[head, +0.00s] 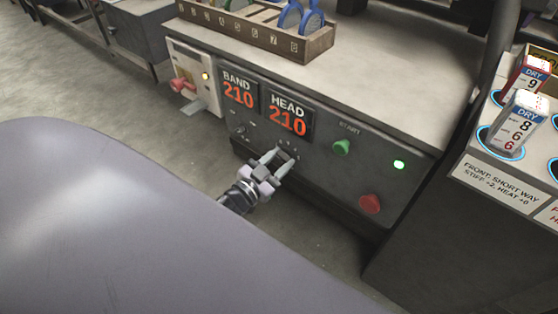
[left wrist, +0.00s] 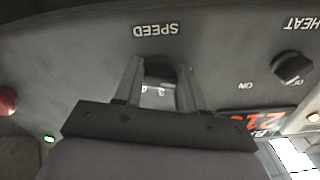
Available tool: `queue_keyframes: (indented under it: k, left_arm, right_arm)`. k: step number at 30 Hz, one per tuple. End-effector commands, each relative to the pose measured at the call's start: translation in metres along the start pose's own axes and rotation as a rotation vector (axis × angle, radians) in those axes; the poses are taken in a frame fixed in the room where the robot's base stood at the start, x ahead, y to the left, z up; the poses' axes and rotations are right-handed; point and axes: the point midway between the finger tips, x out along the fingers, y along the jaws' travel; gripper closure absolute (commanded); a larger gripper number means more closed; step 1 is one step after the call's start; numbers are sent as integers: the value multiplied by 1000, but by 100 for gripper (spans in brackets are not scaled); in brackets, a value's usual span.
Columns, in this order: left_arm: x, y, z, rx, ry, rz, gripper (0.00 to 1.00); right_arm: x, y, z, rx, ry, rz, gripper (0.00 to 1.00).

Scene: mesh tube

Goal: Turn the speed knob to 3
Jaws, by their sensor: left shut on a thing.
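The speed knob (left wrist: 160,72) is a dark knob below the upside-down SPEED label in the left wrist view. My left gripper (left wrist: 160,75) has one finger on each side of it and is shut on it. A few small scale digits show by the knob between the fingers, but I cannot read its setting. In the head view, my left gripper (head: 279,160) reaches the front panel (head: 320,165) below the HEAD 210 display (head: 288,117); the knob is mostly hidden there. My right gripper is not in view.
The HEAT knob (left wrist: 293,68) is beside the speed knob. A green START button (head: 341,147), a red button (head: 370,204) and a lit green lamp (head: 399,164) are on the panel. A rack (head: 250,35) stands on top. A stand with DRY tags (head: 519,125) is at right.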

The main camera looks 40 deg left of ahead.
Motion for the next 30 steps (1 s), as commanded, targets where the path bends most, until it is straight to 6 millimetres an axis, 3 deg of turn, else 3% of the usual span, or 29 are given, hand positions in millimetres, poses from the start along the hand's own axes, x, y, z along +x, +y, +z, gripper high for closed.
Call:
queue_keyframes:
  k: [30]
  left_arm:
    - [0,-4,-1,920,1,0,90]
  right_arm:
    - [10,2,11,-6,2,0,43]
